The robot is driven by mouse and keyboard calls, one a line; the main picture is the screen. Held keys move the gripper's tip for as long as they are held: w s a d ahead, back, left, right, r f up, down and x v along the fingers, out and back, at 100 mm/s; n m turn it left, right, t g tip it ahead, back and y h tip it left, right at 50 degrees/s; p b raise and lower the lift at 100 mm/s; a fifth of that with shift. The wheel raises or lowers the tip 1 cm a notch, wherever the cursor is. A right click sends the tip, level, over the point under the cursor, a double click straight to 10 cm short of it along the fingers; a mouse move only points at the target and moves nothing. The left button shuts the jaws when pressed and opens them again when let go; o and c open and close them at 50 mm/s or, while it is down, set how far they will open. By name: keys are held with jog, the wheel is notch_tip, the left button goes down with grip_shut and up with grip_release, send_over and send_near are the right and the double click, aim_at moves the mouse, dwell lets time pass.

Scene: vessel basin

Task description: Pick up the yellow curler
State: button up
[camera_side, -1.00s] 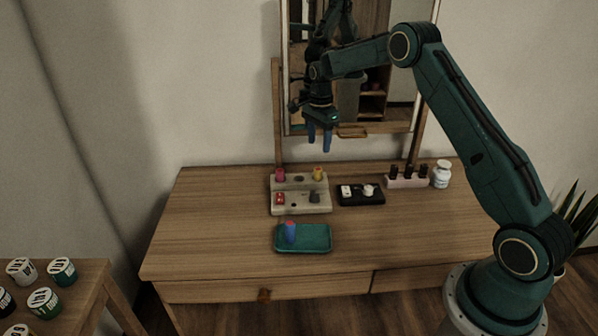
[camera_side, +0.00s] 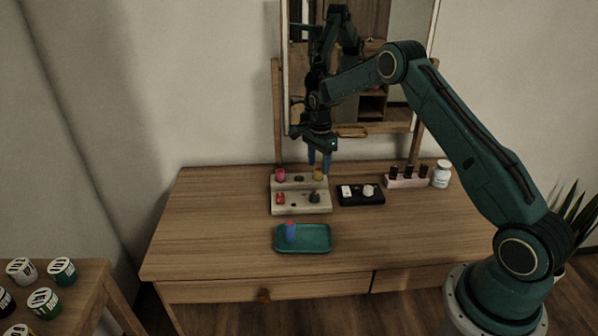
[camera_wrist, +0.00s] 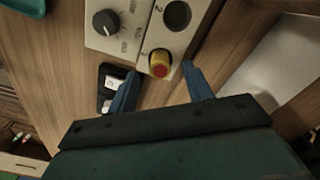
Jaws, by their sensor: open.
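The yellow curler (camera_side: 318,174) stands upright at the back right of a pale stepped holder (camera_side: 301,208). In the wrist view the yellow curler (camera_wrist: 160,63) shows a red top and sits between my open fingers, slightly beyond their tips. My gripper (camera_side: 319,160) points down just above the curler, its blue fingers apart and empty. In the wrist view my gripper (camera_wrist: 158,78) has one finger on each side of the curler. I cannot tell whether either finger touches it.
A pink curler (camera_side: 280,175) stands at the holder's back left. The holder's front has a red switch (camera_side: 280,198) and a dark knob (camera_side: 314,197). A black box (camera_side: 361,195) is close on the right. A teal tray (camera_side: 318,248) with a blue curler (camera_side: 291,232) lies in front. The mirror stands behind.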

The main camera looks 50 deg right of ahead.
aim_at(319, 169)
jog(key=shift+f, duration=1.5)
jog(key=shift+c, duration=0.4)
jog(key=c, duration=1)
